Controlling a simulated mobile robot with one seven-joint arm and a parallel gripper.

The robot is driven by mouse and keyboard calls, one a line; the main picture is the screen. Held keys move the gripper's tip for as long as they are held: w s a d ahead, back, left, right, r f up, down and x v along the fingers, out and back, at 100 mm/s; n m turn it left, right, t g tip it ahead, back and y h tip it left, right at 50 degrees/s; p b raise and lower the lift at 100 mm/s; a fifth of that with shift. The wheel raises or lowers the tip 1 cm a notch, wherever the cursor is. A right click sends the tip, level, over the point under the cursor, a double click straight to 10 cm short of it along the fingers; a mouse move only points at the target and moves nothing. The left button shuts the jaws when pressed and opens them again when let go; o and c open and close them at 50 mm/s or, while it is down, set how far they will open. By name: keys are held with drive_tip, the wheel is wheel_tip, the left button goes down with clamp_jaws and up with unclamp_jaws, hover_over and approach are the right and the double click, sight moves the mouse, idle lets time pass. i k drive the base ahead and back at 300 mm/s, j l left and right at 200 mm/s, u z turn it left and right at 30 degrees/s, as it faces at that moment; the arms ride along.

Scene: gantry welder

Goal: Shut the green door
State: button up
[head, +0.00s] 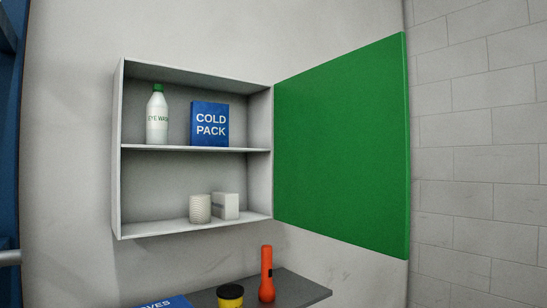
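The green door (342,147) stands wide open on the right side of a white wall cabinet (195,149). It is hinged at the cabinet's right edge and swings out toward me and to the right. Its flat face shows no handle. The cabinet's inside is fully exposed. My gripper is not in view.
The cabinet holds an eye wash bottle (157,117), a blue cold pack box (210,124), a white roll (200,208) and a small white box (225,205). Below, a grey shelf (305,287) bears an orange flashlight (267,274) and a yellow-and-black container (230,297).

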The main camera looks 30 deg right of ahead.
sight(342, 159)
drive_tip(key=i+l+u, duration=0.1)
drive_tip(key=l+u, duration=0.2)
drive_tip(key=l, duration=0.15)
drive_tip(key=i+l+u, duration=0.1)
drive_tip(key=l+u, duration=0.2)
drive_tip(key=l, duration=0.2)
drive_tip(key=l+u, duration=0.2)
drive_tip(key=l, duration=2.5)
drive_tip(key=k+l+u, duration=0.1)
drive_tip(key=k+l, duration=0.4)
drive_tip(key=k+l+u, duration=0.1)
drive_tip(key=k+l, duration=0.35)
drive_tip(key=k, duration=0.1)
